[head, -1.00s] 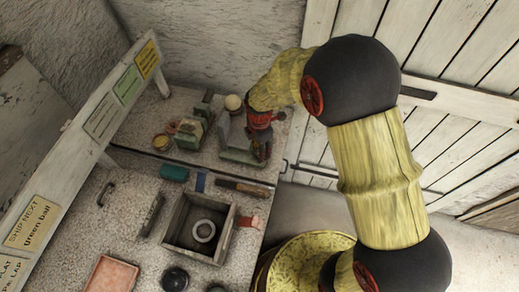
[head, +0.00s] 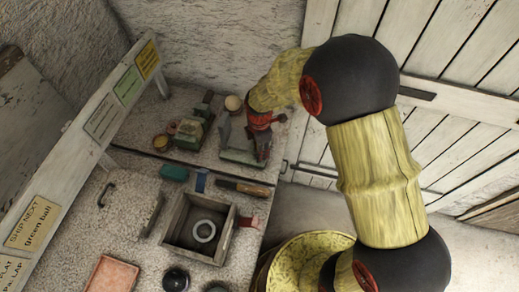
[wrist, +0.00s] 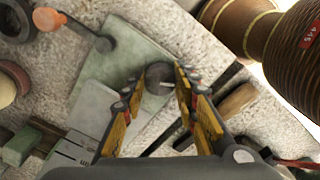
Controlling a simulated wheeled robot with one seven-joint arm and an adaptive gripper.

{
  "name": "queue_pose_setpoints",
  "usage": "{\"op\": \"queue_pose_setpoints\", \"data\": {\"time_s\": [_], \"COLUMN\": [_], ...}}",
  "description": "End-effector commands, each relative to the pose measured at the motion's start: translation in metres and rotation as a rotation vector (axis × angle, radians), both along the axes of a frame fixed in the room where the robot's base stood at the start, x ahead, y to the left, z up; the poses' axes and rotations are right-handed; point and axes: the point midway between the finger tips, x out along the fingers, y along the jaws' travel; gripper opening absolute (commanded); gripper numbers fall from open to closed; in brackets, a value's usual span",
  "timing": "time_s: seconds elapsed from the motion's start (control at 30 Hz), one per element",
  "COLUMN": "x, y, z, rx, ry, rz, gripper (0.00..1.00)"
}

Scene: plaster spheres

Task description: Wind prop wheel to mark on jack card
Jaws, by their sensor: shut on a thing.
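The jack stands at the back of the bench on a pale green base (head: 238,156), with an upright grey-green plate (head: 225,128) at its left. In the wrist view its base (wrist: 125,55) lies under my gripper, and a grey card-like plate with dark marks (wrist: 75,150) shows at lower left. A dark round prop wheel (wrist: 160,74) with a pale line on it sits between my fingertips. My gripper (head: 262,150) points down over the jack and is shut on the wheel; the fingers hide part of it. I cannot tell whether the wheel lines up with a mark.
A green scale-like device (head: 190,130) and a pale ball (head: 233,103) stand close by. In front lie a wooden-handled tool (head: 243,187), a teal block (head: 174,173) and an open box holding a ring (head: 203,231). A sign board (head: 100,110) edges the left side. A ribbed brown object (wrist: 275,35) is at upper right in the wrist view.

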Motion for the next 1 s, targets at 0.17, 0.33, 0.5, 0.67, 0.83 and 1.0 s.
{"op": "queue_pose_setpoints", "data": {"time_s": [0.17, 0.33, 0.5, 0.67, 0.83, 1.0], "x": [-0.0001, -0.0001, -0.0006, -0.0006, -0.0004, -0.0006], "y": [0.0000, 0.0000, -0.0001, -0.0001, 0.0001, 0.0001], "z": [0.0013, 0.0013, 0.0010, 0.0010, 0.0010, 0.0007], "rx": [0.000, 0.000, -0.001, -0.001, 0.000, 0.000], "ry": [0.000, 0.000, 0.001, 0.001, 0.000, 0.000], "rz": [-0.122, -0.278, -0.441, -0.593, -0.754, -0.912], "gripper": [0.04, 0.04, 0.04, 0.04, 0.04, 0.04]}}
